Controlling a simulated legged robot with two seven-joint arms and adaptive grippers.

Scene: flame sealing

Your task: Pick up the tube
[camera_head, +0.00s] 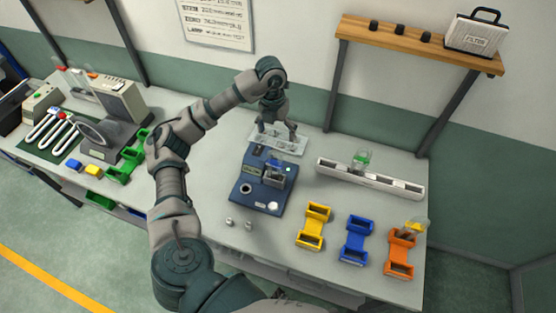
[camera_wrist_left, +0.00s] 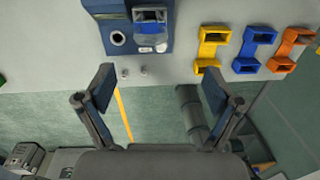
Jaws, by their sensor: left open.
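My left gripper (camera_head: 277,132) is open and empty, with its fingers pointing down above a pale tray (camera_head: 291,151) at the back of the table. In the left wrist view the two fingers (camera_wrist_left: 158,85) stand wide apart with nothing between them. A clear tube with blue in it (camera_head: 276,165) stands in the blue device (camera_head: 247,190), in front of the gripper and apart from it. A green-marked clear tube (camera_head: 362,158) stands in the long white rack (camera_head: 393,184). A clear and yellow vessel (camera_head: 415,226) sits at the orange holder (camera_head: 399,257). My right gripper is not in view.
Yellow (camera_head: 313,227) and blue (camera_head: 355,241) holders stand at the front right. Small metal pieces (camera_head: 231,222) lie before the device. Green bins (camera_head: 127,161) and instruments stand at the left. A wooden shelf (camera_head: 400,44) is on the back wall.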

